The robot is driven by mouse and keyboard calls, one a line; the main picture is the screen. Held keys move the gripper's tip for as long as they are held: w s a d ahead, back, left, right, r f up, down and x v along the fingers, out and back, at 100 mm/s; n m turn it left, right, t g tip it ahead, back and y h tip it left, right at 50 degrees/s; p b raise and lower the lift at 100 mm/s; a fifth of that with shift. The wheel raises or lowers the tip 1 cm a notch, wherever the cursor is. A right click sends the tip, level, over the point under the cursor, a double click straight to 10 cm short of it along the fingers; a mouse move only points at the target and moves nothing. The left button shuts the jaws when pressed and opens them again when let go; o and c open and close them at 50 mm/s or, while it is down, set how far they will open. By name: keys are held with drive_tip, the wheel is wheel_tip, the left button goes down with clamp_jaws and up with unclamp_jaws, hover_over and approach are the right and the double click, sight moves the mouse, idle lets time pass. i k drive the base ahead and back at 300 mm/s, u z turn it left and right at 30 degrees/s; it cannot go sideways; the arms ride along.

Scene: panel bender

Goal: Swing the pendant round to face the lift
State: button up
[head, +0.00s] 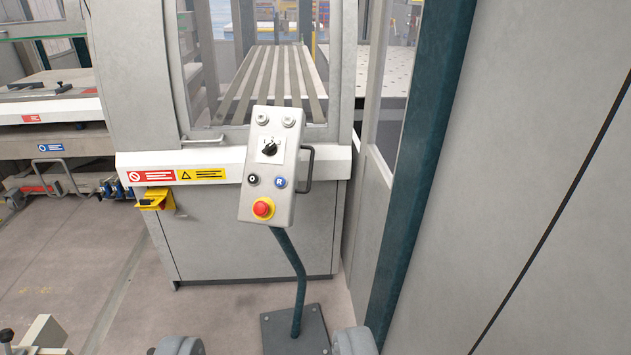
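The pendant (268,170) is a grey control box in the middle of the head view. It has a black selector, small buttons, a blue R button and a red emergency stop on yellow. Its button face is turned toward me and leans slightly. A dark handle (307,170) sticks out on its right side. It stands on a bent teal post (295,262) with a dark floor plate (280,331). My gripper (267,343) shows as two grey rounded fingertips at the bottom edge, wide apart and empty, short of the pendant. I cannot tell for sure which thing is the lift.
A grey machine cabinet (240,240) with a slatted table (275,80) stands close behind the pendant. A teal pillar (420,150) and large grey panel (545,180) close off the right. Shelved machinery (60,140) stands at left. Floor (70,270) is open at lower left.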

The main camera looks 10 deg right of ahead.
sight(281, 201)
drive_tip(key=z, duration=0.4)
drive_tip(key=k, duration=0.1)
drive_tip(key=u, duration=0.9)
drive_tip(key=i, duration=2.05)
drive_tip(key=z, duration=0.55)
